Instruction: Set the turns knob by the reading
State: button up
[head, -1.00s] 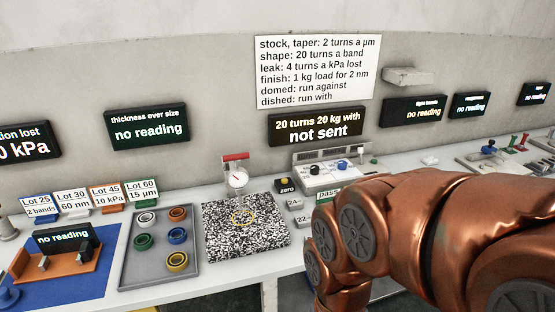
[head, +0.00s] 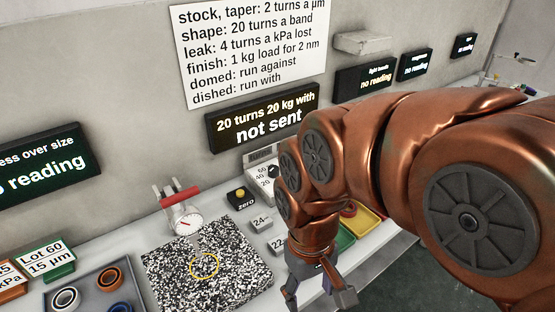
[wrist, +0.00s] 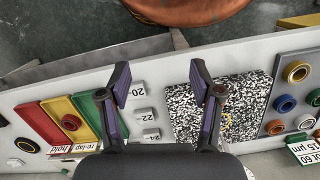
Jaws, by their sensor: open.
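A control box (head: 261,185) with a scale reading 60, 40, 20 stands at the wall, mostly hidden behind my arm. A dark knob (head: 273,171) on it is just visible; its setting is not readable. The display above the box (head: 262,117) reads "20 turns 20 kg with", "not sent". The rule sign (head: 250,50) lists turns per µm, band and kPa. My gripper (head: 318,294) is open and empty, low at the bench front, right of the speckled plate. In the wrist view my gripper (wrist: 160,85) spans bench and numbered blocks.
The speckled plate (head: 165,275) bears a yellow circle, with a dial gauge (head: 187,222) behind it. A zero button (head: 240,198) and numbered blocks (wrist: 147,116) stand nearby. A ring tray (wrist: 293,65) and red, yellow and green trays (wrist: 58,112) flank them.

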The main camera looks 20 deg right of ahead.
jog(key=w+d+r+n, duration=0.1)
jog(key=w+r, duration=0.2)
jog(key=w, duration=1)
jog(key=n+t+b, duration=0.2)
send_over(273, 168)
jog(key=f, duration=0.4)
jog(key=s+f, duration=0.1)
jog(key=f, duration=0.1)
jog(key=shift+a+f, duration=0.3)
jog(key=shift+f, duration=0.1)
jog(key=shift+w+d+f, duration=0.35)
jog(key=shift+w+f, duration=0.1)
jog(key=shift+f, duration=0.05)
jog(key=shift+f+p, duration=0.7)
jog(key=shift+f, duration=3.05)
jog(key=c, duration=1.1)
jog(key=shift+c, duration=0.2)
